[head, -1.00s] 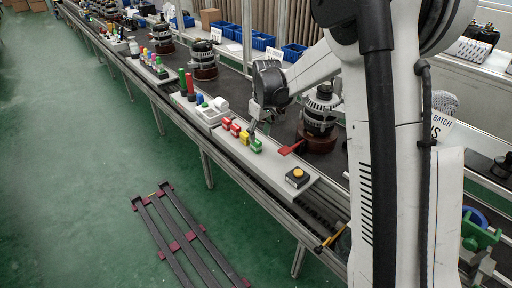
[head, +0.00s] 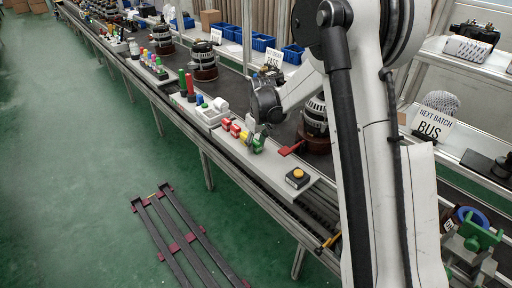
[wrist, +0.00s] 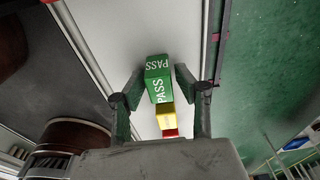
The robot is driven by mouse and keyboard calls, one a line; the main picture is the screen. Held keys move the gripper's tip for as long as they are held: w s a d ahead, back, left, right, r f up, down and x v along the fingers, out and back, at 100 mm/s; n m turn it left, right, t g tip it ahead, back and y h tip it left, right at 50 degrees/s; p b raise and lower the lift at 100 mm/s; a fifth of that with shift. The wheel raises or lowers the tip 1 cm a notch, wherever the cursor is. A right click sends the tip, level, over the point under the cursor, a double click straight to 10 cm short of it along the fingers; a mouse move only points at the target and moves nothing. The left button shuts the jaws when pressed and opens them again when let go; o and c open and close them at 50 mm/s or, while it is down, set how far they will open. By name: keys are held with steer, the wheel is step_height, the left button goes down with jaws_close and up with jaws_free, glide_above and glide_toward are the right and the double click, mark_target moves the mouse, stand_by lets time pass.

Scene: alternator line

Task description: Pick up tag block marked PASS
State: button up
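The green tag block marked PASS (wrist: 158,80) stands on the pale ledge, with its white lettering legible in the wrist view. It is the nearest of a row and shows partly behind my gripper in the head view (head: 258,146). My gripper (wrist: 160,76) is open, with one finger on each side of the green block. A narrow gap shows beside the block, so I see no firm hold. In the head view my gripper (head: 261,131) is right at the block.
A yellow block (head: 244,137) and red blocks (head: 235,130) stand in line behind the green one. A black box with a yellow button (head: 297,177) sits near the ledge's end. A red paddle-like piece (head: 291,148) and an alternator (head: 316,120) are close on the right.

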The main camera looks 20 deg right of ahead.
jaws_close()
steer(key=shift+r, duration=0.1)
